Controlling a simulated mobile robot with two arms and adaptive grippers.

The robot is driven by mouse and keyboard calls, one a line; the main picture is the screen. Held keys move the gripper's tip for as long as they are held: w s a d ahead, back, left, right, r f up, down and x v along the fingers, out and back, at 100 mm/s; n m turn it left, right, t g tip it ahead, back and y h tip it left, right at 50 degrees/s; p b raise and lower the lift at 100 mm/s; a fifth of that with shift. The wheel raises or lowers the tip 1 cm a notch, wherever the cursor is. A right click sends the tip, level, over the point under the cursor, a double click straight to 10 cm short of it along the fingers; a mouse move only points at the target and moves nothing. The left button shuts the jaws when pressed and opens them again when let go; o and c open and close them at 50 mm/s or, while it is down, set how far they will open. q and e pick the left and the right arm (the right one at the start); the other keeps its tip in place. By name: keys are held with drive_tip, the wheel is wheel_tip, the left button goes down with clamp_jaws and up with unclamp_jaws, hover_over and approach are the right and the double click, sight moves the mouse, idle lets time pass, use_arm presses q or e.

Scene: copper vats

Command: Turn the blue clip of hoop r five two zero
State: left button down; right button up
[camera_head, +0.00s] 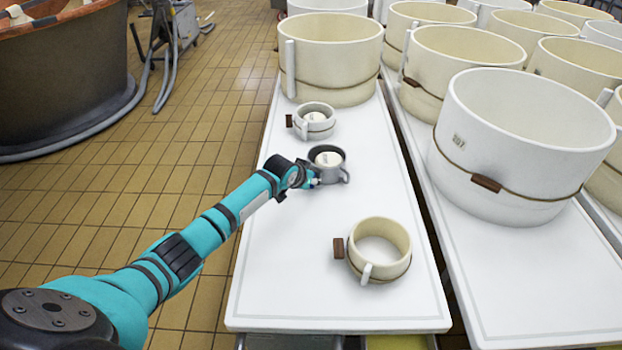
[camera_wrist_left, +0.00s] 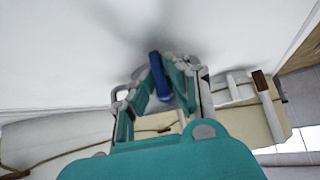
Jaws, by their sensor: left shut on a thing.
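A small grey hoop (camera_head: 343,165) stands on the white table, with a pale marked disc (camera_head: 326,159) inside it; the marks are too small to read. My left gripper (camera_head: 310,178) is at the near left side of this hoop. In the left wrist view my left gripper (camera_wrist_left: 158,88) is shut on a blue clip (camera_wrist_left: 156,68), which stands out between its fingers. The clip is hidden by the gripper in the head view. Which hoop is r five two zero cannot be read. My right gripper is not in view.
A small cream hoop (camera_head: 394,235) with a brown clip (camera_head: 339,248) stands nearer on the white table (camera_head: 290,290). A small whitish hoop (camera_head: 327,119) and a large cream hoop (camera_head: 356,55) stand behind. Large hoops fill the right table (camera_head: 530,290). A copper vat (camera_head: 60,70) is at the left.

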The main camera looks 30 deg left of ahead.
use_arm(q)
drive_tip(key=c, duration=1.6)
unclamp_jaws()
drive_tip(key=shift+c, duration=0.2)
drive_tip(key=v, duration=1.2)
drive_tip(key=shift+d+f, duration=0.1)
